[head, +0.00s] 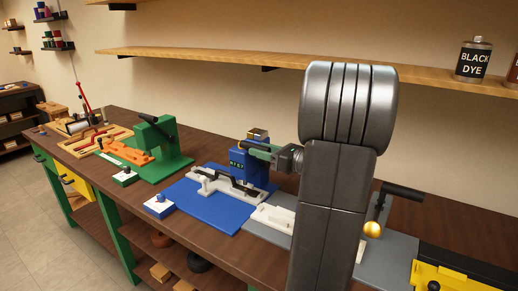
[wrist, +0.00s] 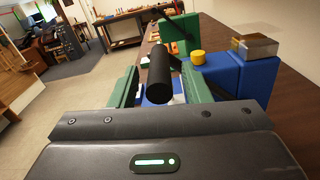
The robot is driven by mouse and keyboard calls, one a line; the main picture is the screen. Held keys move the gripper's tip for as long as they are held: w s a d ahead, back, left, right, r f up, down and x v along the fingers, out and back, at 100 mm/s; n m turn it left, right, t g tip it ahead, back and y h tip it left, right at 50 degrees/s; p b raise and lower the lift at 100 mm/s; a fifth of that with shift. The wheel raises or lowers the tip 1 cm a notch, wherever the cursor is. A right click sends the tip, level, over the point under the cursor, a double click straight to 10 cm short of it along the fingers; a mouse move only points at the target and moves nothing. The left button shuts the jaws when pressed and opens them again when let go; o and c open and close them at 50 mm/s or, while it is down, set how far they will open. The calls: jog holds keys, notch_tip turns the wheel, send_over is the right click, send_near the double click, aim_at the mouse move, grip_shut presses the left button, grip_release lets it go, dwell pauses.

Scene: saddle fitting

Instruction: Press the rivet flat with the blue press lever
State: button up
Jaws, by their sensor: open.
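The blue press (head: 238,163) stands on a blue base plate (head: 200,208) on the workbench. In the wrist view the press body (wrist: 226,78) is at the right, with a yellow cap on it. Its black lever grip (wrist: 160,82) points toward the camera between my green fingers. My gripper (wrist: 160,92) is open, one finger on each side of the grip; I cannot tell whether either touches it. In the head view my gripper (head: 252,147) is at the top of the press. A pale fixture with a black strap (head: 232,187) lies before the press. The rivet cannot be made out.
A green press (head: 155,140) with an orange piece stands to the left. A grey plate (head: 385,250) with a black-handled, brass-knobbed lever is at the right, beside a yellow unit (head: 450,278). My arm hides part of the bench. A shelf (head: 230,57) runs above.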

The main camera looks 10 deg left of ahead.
jog(key=shift+x, duration=0.85)
grip_shut()
jog(key=shift+r, duration=0.1)
